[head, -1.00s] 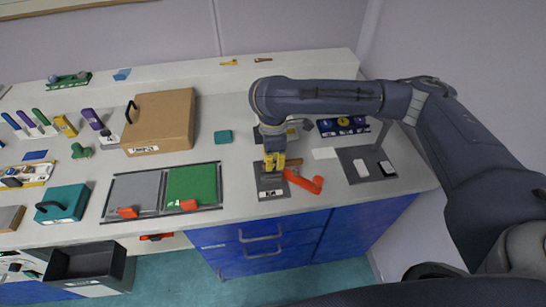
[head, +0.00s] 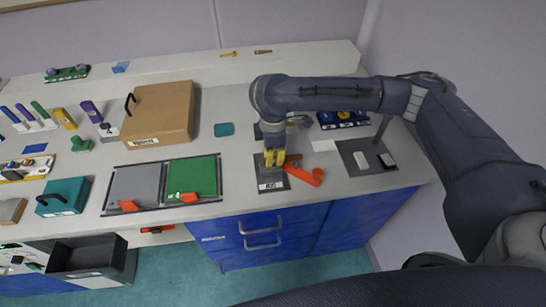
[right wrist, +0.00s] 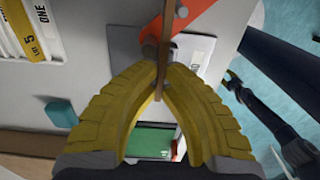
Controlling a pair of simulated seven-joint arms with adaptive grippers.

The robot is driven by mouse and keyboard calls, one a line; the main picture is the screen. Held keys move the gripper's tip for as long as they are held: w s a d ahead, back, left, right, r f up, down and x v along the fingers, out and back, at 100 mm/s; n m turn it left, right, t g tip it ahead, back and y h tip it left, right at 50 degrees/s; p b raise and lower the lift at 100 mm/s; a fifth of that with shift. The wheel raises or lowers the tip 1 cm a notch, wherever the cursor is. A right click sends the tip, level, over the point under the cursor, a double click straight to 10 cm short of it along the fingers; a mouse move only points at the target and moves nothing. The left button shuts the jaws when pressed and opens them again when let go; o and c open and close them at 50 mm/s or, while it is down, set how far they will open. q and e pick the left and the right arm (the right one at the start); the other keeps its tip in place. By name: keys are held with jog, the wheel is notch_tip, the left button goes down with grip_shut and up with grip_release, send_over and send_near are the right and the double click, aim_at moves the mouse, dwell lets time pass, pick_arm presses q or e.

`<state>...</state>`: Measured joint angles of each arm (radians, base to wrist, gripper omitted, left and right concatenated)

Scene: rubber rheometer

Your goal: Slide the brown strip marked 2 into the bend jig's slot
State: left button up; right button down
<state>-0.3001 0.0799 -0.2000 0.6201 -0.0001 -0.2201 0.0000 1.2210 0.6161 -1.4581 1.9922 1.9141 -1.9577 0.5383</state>
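My right gripper (head: 274,158) is low over the bend jig (head: 271,186), a grey plate with an orange lever (head: 306,176) on its right side. In the right wrist view the yellow fingers (right wrist: 163,78) are closed on a thin brown strip (right wrist: 167,42), seen edge-on. The strip passes beside the orange lever (right wrist: 203,14) and over the jig plate (right wrist: 197,52). The strip's number does not show. I cannot tell whether the strip is in the slot, which the fingers and strip hide. What looks like my left gripper (right wrist: 233,80) shows small beyond the bench edge; its opening is unclear.
A green panel (head: 192,175) and a grey panel (head: 135,186) lie left of the jig. A teal block (head: 223,129) and a cardboard-brown box (head: 158,114) stand behind. A dark stand base (head: 350,153) is close on the right. The bench front edge is near.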

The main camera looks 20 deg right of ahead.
jog(key=shift+f, duration=0.2)
jog(key=c, duration=1.5)
grip_release()
jog(key=shift+r, duration=6)
